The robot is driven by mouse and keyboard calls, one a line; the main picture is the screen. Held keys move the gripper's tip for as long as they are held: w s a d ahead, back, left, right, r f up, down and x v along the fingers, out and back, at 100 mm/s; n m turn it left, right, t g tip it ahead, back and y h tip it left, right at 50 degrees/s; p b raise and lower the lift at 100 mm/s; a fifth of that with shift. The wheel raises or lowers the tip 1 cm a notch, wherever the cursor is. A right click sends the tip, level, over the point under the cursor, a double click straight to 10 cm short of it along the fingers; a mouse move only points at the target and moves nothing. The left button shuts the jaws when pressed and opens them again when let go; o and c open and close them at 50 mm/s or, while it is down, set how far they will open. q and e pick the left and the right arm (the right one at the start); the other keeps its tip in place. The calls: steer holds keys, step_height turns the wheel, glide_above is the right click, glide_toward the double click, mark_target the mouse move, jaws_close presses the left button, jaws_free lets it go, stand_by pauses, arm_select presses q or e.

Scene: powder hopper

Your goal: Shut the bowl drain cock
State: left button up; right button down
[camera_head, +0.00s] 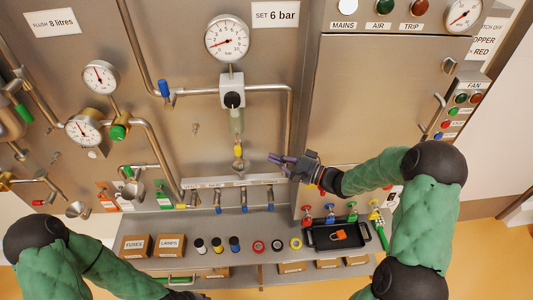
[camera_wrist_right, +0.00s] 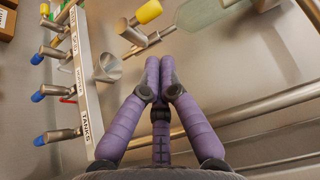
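The bowl drain cock (camera_head: 238,151) hangs under the pale, clear bowl (camera_head: 236,121) below the regulator, with a yellow handle. In the right wrist view its yellow handle (camera_wrist_right: 149,11) shows at the top, beside the bowl (camera_wrist_right: 212,15). A small funnel (camera_wrist_right: 107,68) sits below the cock. My right gripper (camera_head: 272,158) is just right of and slightly below the cock, apart from it. In the wrist view its purple fingertips (camera_wrist_right: 159,62) are together with nothing between them. My left gripper (camera_head: 187,295) is mostly cut off at the bottom edge.
A labelled rail (camera_wrist_right: 84,85) with several blue-tipped taps runs below the cock. A gauge (camera_head: 227,39) and blue-handled valve (camera_head: 164,88) are above. A shelf holds boxes, jars and a black tray (camera_head: 312,243).

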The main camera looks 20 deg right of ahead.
mark_target(238, 152)
steer(key=b+x, duration=0.1)
steer(key=x, duration=0.8)
steer(key=shift+a+r+p, duration=0.15)
steer(key=shift+r+p, duration=0.05)
steer(key=shift+p, duration=0.6)
